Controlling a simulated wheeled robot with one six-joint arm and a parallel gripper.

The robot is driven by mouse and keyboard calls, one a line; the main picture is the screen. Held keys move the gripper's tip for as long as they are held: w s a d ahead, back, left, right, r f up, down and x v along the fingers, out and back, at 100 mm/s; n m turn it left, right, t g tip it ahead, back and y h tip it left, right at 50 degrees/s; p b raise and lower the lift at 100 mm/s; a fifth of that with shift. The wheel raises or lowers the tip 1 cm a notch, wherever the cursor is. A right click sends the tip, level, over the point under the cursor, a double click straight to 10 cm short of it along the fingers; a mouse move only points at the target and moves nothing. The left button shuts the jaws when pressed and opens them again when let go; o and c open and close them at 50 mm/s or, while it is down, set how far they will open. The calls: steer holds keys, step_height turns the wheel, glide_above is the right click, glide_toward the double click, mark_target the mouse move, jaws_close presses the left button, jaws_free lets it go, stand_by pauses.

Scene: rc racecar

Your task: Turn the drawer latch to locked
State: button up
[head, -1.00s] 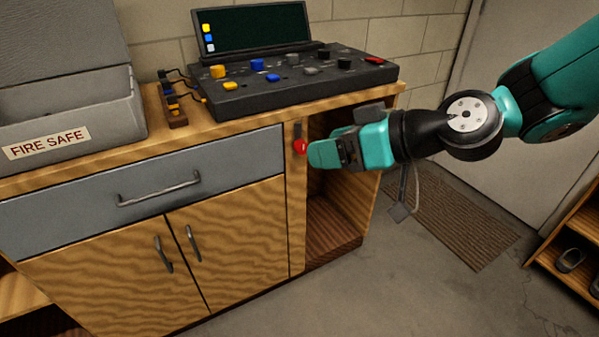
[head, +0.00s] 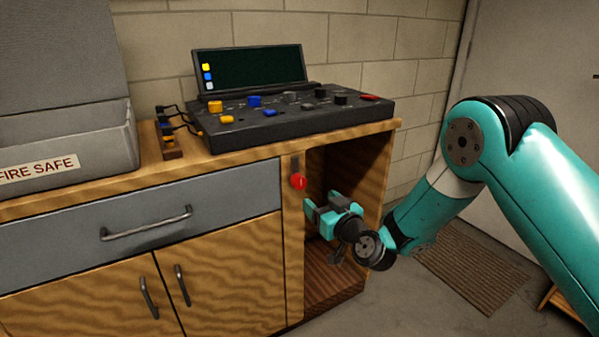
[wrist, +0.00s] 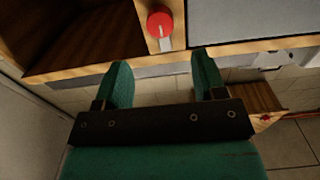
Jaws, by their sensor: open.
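The drawer latch is a red knob (head: 299,181) on the wooden post just right of the grey drawer (head: 140,210). A small grey piece shows above the knob. In the wrist view, the red knob (wrist: 160,23) is at the top centre, with a pale tab (wrist: 165,44) pointing down in that picture. My gripper (head: 314,212) is open and empty, below and slightly right of the knob in the head view. In the wrist view, my two green fingers (wrist: 162,62) are spread apart, with the knob beyond their tips and roughly between them. No contact shows.
An open wooden compartment (head: 345,165) lies right of the post, close behind my gripper. A black control console (head: 300,118) and a grey box labelled FIRE SAFE (head: 70,150) stand on the bench top. A drawer handle (head: 147,223) sticks out at left.

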mark_target(301, 184)
steer(key=p+x, duration=0.1)
steer(key=x, duration=1)
steer(key=c, duration=0.9)
